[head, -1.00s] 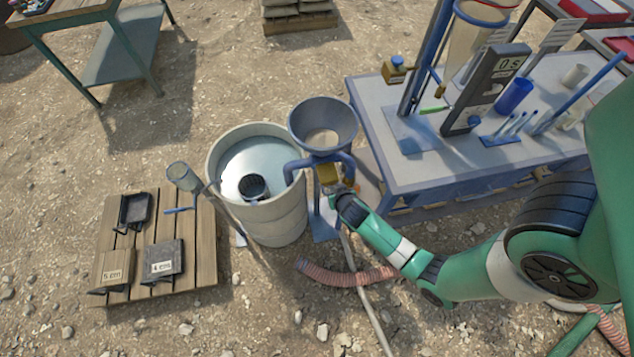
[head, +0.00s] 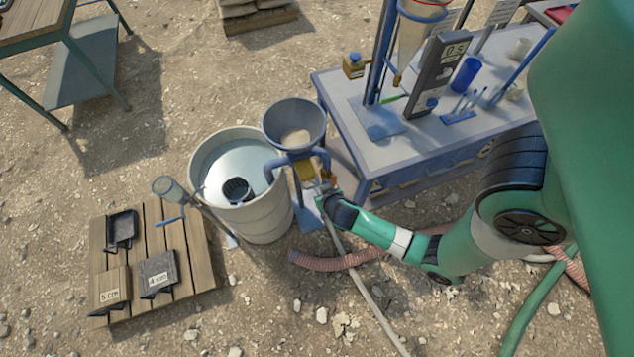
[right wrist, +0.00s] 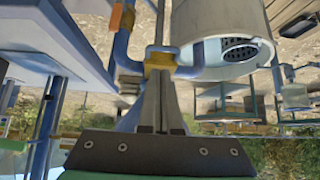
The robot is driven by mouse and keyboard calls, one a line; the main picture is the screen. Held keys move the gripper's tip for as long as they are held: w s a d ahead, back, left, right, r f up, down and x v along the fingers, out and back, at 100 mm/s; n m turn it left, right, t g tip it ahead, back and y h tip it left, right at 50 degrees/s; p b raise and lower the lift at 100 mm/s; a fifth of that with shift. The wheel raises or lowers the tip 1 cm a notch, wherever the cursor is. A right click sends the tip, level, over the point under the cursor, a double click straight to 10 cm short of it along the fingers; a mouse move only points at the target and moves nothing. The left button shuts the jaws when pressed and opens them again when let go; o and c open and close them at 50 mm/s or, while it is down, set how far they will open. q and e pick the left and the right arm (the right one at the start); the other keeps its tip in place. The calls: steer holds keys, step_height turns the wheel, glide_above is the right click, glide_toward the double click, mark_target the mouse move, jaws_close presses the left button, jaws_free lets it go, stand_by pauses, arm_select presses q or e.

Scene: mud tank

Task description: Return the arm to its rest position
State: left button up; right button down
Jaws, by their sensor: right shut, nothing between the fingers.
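My right arm (head: 398,238) comes in from the right in the head view. Its gripper (head: 322,192) is beside the blue funnel stand, just below the funnel (head: 295,124). In the right wrist view the two fingers (right wrist: 160,88) are together with nothing held. They point toward a brass-coloured block (right wrist: 159,61) on the blue pipe; I cannot tell whether they touch it. My left gripper is not in view.
A pale tank (head: 262,220) with a dark basket (head: 236,190) stands left of the funnel. A pallet (head: 183,218) with marked blocks lies further left. The equipment table (head: 350,140) is behind the arm. Hoses (head: 335,262) cross the gravel in front.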

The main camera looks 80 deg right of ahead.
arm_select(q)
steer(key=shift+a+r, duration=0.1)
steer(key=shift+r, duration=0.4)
arm_select(e)
steer(key=shift+s+a+r, duration=0.25)
steer(key=shift+a+r, duration=0.15)
steer(key=shift+r, duration=0.1)
